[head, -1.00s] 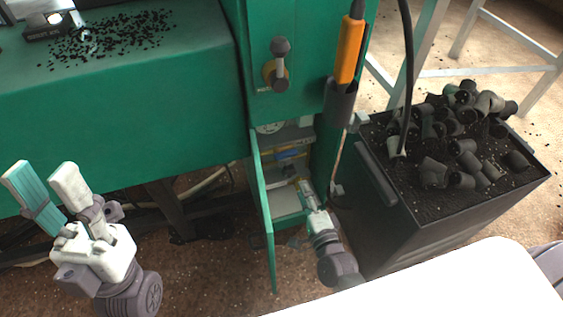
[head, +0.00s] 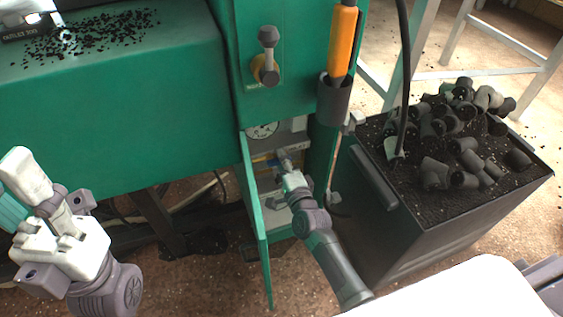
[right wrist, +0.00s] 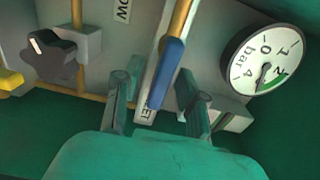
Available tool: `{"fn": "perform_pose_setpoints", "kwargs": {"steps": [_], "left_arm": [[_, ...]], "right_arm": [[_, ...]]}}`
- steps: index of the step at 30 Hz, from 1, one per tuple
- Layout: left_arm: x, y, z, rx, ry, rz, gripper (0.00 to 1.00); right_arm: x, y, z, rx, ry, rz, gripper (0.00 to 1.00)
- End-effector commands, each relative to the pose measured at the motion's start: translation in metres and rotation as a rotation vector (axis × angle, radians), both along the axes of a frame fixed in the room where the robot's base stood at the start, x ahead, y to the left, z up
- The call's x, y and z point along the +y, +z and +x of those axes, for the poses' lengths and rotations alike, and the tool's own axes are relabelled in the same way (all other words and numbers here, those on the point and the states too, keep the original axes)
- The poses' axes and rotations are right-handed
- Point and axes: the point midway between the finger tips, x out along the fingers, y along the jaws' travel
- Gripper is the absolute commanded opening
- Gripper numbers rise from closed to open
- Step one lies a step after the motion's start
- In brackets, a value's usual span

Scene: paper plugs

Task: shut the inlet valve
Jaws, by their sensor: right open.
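A blue lever handle (right wrist: 167,75) lies over a pale labelled strip (right wrist: 146,114) whose visible letters end in "ET". The lever points nearly in line with the brass pipe (right wrist: 181,16) above it. My right gripper (right wrist: 155,84) is open, with one finger on each side of the blue lever; I cannot tell whether either touches it. In the head view my right gripper (head: 285,160) reaches into the open green cabinet, and its arm hides part of the inside. My left gripper (head: 14,190) is open and empty at the left edge, away from the cabinet.
A round pressure gauge (right wrist: 263,60) is right of the lever, and a dark star knob (right wrist: 53,54) is left. The open cabinet door (head: 256,220) stands left of my right arm. A dark bin (head: 390,215) with black pipe fittings stands to the right.

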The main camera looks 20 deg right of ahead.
Motion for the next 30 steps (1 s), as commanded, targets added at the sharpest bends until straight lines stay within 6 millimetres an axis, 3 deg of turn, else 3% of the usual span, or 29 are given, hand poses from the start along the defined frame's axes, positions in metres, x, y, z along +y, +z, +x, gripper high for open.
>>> {"fn": "perform_pose_setpoints", "kwargs": {"steps": [8, 15, 30], "left_arm": [[-0.0001, 0.0007, 0.0, -0.001, 0.0, 0.0, 0.4], [-0.0002, 0.0007, 0.0, -0.001, 0.0, 0.0, 0.4], [0.001, 0.0058, -0.0025, 0.006, -0.001, -0.006, 0.4]], "right_arm": [[0.0, 0.0003, 0.001, 0.0, 0.0, 0.0, 0.39], [0.0, 0.0002, 0.0008, 0.0, 0.0, 0.0, 0.0], [-0.0001, 0.0044, 0.0007, 0.0, 0.001, -0.073, 0.0]]}}
